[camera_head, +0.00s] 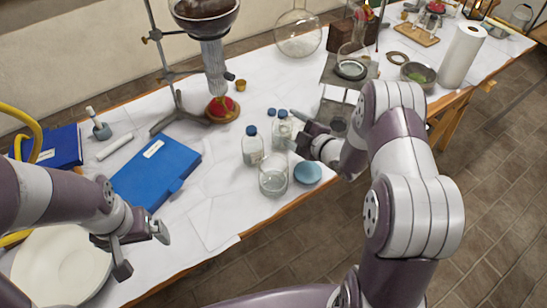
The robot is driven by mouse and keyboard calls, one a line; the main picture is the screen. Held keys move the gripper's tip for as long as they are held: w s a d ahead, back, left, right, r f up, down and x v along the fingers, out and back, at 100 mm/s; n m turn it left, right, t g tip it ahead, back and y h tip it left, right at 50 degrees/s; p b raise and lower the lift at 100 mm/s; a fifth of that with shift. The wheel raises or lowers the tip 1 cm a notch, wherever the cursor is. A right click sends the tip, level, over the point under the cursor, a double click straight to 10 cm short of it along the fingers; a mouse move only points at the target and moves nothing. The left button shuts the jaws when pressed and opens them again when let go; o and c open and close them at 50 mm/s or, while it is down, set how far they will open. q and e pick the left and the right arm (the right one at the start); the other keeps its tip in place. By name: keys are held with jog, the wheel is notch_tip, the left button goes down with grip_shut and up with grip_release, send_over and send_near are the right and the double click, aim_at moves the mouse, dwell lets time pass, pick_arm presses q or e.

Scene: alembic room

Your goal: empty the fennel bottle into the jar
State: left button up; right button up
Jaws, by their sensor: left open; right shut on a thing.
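A glass jar (273,183) stands open near the table's front edge, with a round blue lid (307,173) lying to its right. A clear bottle with a blue cap (252,150) stands behind the jar to the left. A second small glass bottle (282,132) is just behind and to the right of that one. My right gripper (299,138) is shut on this second bottle, close to the table. The labels are too small to read, so I cannot tell which holds fennel. My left gripper (143,252) is open and empty at the lower left, away from the bottles.
A blue book or case (156,170) lies left of the bottles. A stand (172,108) with a large flask is behind. A white basin (58,262) is at lower left. A metal stand (343,92) with glassware is behind my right arm. The paper-covered table in front of the blue case is clear.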

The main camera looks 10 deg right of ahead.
jog(key=shift+m+g+p, duration=0.3)
jog(key=shift+m+p, duration=0.4)
jog(key=shift+p, duration=0.05)
jog(key=shift+s+a+f+m+y, duration=0.1)
jog(key=shift+f+m+y, duration=0.05)
jog(key=shift+m+y, duration=0.15)
jog(key=shift+s+a+m+g+p, duration=0.1)
jog(key=shift+m+g+p, duration=0.35)
jog(key=shift+p, duration=0.55)
jog(key=shift+m+g+y, duration=0.25)
jog(key=shift+m+y, duration=0.05)
jog(key=shift+m, duration=0.05)
jog(key=shift+s+a+m+p, duration=0.2)
jog(key=shift+m+p, duration=0.2)
jog(key=shift+p, duration=0.55)
jog(key=shift+a+m+g+y, duration=0.1)
jog(key=shift+m+g+y, duration=0.2)
jog(key=shift+g, duration=0.1)
jog(key=shift+w+d+r+m+y+p, duration=0.15)
jog(key=shift+r+m+y+p, duration=0.35)
jog(key=shift+p, duration=0.55)
jog(key=shift+d+f+m+g, duration=0.1)
jog(key=shift+f+m+g, duration=0.05)
jog(key=shift+m+g, duration=0.3)
jog(key=shift+w+d+p, duration=0.1)
jog(key=shift+p, duration=0.25)
jog(key=shift+f+m, duration=0.15)
jog(key=shift+m, duration=0.1)
